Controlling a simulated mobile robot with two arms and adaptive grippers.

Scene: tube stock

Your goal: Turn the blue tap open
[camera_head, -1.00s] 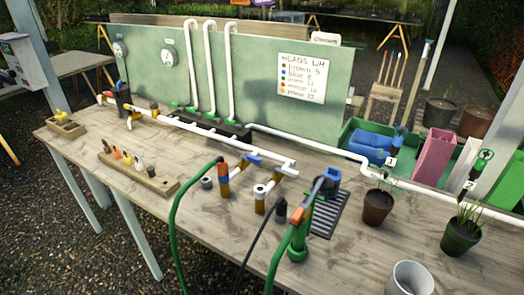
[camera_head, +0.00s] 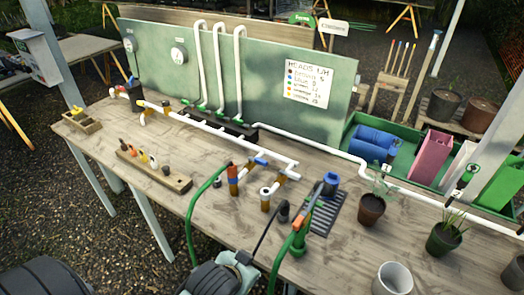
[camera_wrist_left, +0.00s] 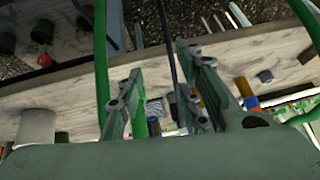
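The blue tap (camera_head: 258,161) is a small blue handle on the white pipe (camera_head: 222,139), right of the orange-topped brown post (camera_head: 233,180). My left gripper (camera_head: 243,258) is at the table's front edge, low in the head view, well short of the tap. In the left wrist view its two grey-green fingers (camera_wrist_left: 158,112) stand apart with nothing gripped. A dark hose runs down between them in that picture. A small blue patch (camera_wrist_left: 250,102) shows right of the fingers; I cannot tell whether it is the tap. My right gripper is not in view.
A green hose (camera_head: 192,215) loops up to the orange-topped post. A second hose rises to a green standpipe (camera_head: 300,238) with a blue top. A white cup (camera_head: 392,279) and potted plants (camera_head: 371,208) stand at the right. A wooden tool block (camera_head: 155,171) lies left.

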